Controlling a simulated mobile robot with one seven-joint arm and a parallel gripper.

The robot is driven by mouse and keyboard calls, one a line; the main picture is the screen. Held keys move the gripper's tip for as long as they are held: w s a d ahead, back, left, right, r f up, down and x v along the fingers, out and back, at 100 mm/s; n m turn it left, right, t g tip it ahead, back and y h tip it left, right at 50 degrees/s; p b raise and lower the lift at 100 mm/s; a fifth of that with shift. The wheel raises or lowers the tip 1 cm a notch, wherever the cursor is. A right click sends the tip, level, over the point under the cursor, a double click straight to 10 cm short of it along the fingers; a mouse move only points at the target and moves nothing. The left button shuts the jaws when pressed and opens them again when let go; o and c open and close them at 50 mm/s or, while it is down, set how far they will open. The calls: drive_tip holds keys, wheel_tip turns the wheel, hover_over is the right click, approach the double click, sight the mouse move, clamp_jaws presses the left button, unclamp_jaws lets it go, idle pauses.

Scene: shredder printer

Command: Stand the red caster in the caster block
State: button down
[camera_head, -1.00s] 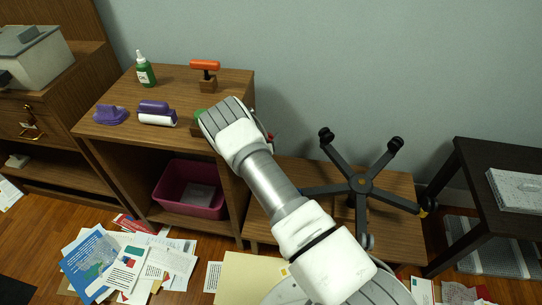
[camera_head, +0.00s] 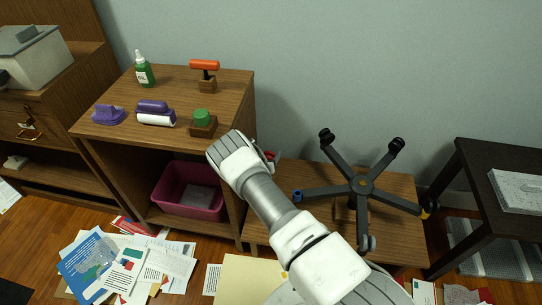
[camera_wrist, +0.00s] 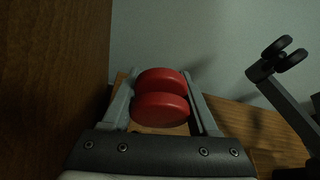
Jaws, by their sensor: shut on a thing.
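The red caster (camera_wrist: 160,98) has two round red wheels and sits between the two fingers of my gripper (camera_wrist: 163,90) in the wrist view. The fingers are shut on it. In the head view my gripper (camera_head: 272,157) is mostly hidden behind my own wrist, and only a bit of red shows past it, just right of the wooden cabinet's side and above the low bench. I cannot tell for certain which piece is the caster block; a small wooden block stands under the chair base (camera_head: 363,186), partly hidden by it.
The wooden cabinet (camera_head: 225,92) holds a green bottle (camera_head: 144,73), a purple roller (camera_head: 155,109), a green-topped block (camera_head: 203,126) and an orange-handled tool (camera_head: 205,65). The upturned chair base spreads over the low bench (camera_head: 400,190). The cabinet's side rises close left of my gripper.

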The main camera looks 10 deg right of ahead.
drive_tip(key=shift+f+b, duration=1.85)
drive_tip(key=shift+f, duration=0.95)
drive_tip(key=shift+f, duration=0.15)
drive_tip(key=shift+f, duration=1.95)
drive_tip(key=shift+f, duration=0.1)
drive_tip(key=shift+c, duration=0.9)
unclamp_jaws()
drive_tip(key=shift+o, duration=0.5)
drive_tip(key=shift+s+f, duration=0.1)
drive_tip(key=p+v, duration=0.7)
drive_tip(key=v, duration=1)
